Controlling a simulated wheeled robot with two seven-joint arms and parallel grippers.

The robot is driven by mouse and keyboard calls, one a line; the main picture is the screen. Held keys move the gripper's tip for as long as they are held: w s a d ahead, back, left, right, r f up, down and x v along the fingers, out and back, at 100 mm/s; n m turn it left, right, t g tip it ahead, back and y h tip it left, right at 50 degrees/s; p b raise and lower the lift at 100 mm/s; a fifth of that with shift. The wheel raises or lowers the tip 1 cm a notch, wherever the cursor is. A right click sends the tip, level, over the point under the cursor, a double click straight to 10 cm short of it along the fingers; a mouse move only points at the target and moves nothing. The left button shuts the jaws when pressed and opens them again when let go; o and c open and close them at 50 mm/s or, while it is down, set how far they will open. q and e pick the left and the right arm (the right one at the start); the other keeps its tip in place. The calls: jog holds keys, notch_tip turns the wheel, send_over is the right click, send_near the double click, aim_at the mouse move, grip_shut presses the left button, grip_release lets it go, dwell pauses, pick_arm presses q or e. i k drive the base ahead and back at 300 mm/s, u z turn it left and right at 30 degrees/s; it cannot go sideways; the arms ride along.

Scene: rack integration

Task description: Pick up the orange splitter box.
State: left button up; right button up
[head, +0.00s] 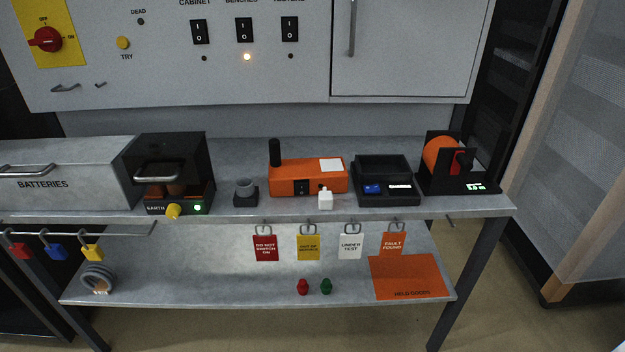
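The orange splitter box (307,178) sits on the upper shelf of the grey bench, near the middle. It has a black upright post at its left rear, a white label on top, a black switch on its front and a small white plug-like piece at its front right. Nothing covers it. Neither of my grippers shows in the head view.
A small grey cup in a black holder (246,192) stands left of the box, and a black tray (387,181) stands close on its right. Further out are a black-and-orange device (168,175) and an orange reel (446,160). Tags (308,246) hang below the front edge.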

aim_at(331, 173)
jog(key=z, duration=0.45)
jog(key=k, duration=1.1)
jog(key=z, duration=0.6)
jog(key=i, duration=1.35)
jog(key=u, duration=1.5)
jog(key=i, duration=0.65)
jog(key=u, duration=0.65)
